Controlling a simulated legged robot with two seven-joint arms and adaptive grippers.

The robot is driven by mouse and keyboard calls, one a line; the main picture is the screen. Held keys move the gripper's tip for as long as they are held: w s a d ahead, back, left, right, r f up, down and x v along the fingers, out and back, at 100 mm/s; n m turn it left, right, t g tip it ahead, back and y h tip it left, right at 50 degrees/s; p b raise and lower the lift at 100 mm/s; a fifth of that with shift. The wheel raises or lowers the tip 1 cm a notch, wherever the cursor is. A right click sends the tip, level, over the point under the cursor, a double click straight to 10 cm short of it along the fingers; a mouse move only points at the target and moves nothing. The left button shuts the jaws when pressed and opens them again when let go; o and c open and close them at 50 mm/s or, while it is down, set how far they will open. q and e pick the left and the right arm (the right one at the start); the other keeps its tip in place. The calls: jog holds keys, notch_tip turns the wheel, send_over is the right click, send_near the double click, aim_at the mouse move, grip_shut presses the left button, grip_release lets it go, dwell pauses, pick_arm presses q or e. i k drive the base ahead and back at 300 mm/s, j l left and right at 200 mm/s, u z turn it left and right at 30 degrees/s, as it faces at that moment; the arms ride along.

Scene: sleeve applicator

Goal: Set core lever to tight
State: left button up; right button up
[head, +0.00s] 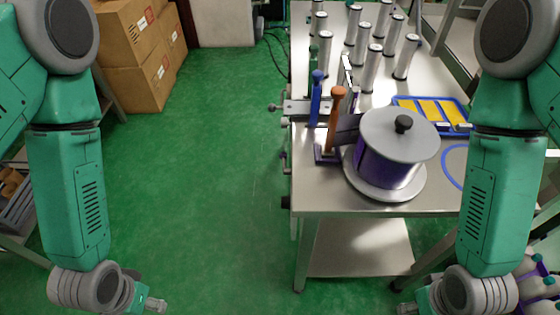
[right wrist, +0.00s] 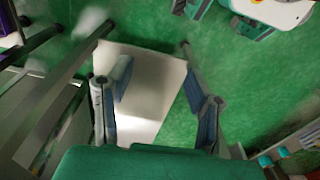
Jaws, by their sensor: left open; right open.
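No label shows which is the core lever. The orange one rises beside a purple spool with a grey cap (head: 398,145). My left gripper (head: 155,305) is low at the bottom left, open and far from the levers. My right gripper (head: 406,308) is low at the bottom right, mostly cut off; in the right wrist view its fingers (right wrist: 152,60) are apart and empty.
Several silver cylinders (head: 363,45) stand at the back of the table. A blue tray with yellow pieces (head: 440,112) lies behind the spool. Cardboard boxes (head: 140,50) are stacked at the back left. The green floor (head: 215,170) left of the table is clear.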

aim_at(282, 156)
jog(key=j, duration=0.95)
jog(key=i+j, duration=0.15)
jog(key=j, duration=0.8)
jog(key=i+j, duration=0.45)
jog(key=i, duration=0.15)
